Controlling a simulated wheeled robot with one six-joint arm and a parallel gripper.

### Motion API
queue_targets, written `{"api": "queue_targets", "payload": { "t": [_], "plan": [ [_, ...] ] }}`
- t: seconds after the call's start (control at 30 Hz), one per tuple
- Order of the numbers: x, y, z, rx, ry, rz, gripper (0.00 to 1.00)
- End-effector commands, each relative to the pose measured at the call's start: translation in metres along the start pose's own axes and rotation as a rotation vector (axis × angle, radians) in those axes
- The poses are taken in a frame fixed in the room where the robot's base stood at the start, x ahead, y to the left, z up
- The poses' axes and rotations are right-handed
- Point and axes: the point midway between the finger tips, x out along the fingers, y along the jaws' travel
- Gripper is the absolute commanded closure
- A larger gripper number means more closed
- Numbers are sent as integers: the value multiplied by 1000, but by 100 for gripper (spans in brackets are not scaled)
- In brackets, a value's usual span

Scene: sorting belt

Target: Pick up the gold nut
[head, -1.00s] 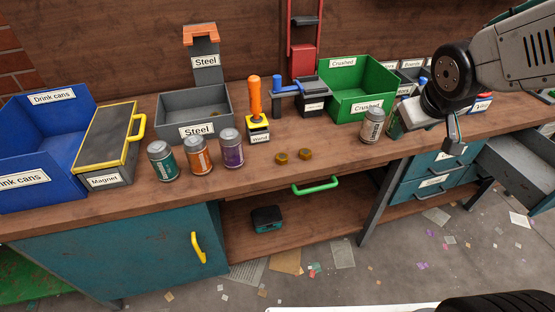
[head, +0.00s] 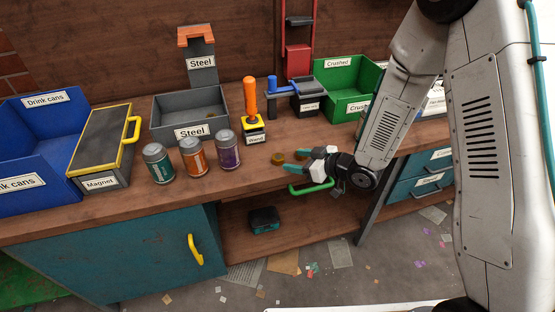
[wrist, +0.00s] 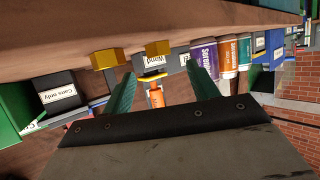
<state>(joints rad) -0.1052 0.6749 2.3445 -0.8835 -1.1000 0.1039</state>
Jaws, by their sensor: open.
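Two gold-coloured nuts lie side by side near the bench's front edge. The left nut (head: 278,159) is in clear sight in the head view, and the right one (head: 301,154) is partly behind my gripper (head: 303,161). In the wrist view the nuts are swapped: one nut (wrist: 157,48) sits ahead of the gap between my teal fingers (wrist: 160,70), the other nut (wrist: 107,59) ahead and to the left. I cannot tell which is meant by colour alone. My gripper is open and empty, low at the bench front, just right of the nuts.
Three cans, teal (head: 158,163), orange (head: 193,157) and purple (head: 229,150), stand left of the nuts. The orange-handled wand (head: 250,100) stands behind them. A green bin (head: 346,78) is at the back right. A green handle (head: 311,187) hangs below the edge.

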Motion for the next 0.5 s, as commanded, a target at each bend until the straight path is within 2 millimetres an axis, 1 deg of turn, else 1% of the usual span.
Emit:
{"api": "queue_targets", "payload": {
  "t": [0.03, 0.27, 0.4, 0.5],
  "plan": [
    [7, -1, 0, -1, 1, -3, 41],
    [35, 0, 0, -1, -1, -1, 41],
    [56, 0, 0, -2, -1, 0, 41],
    [66, 0, 0, -1, -2, 1, 41]
  ]
}}
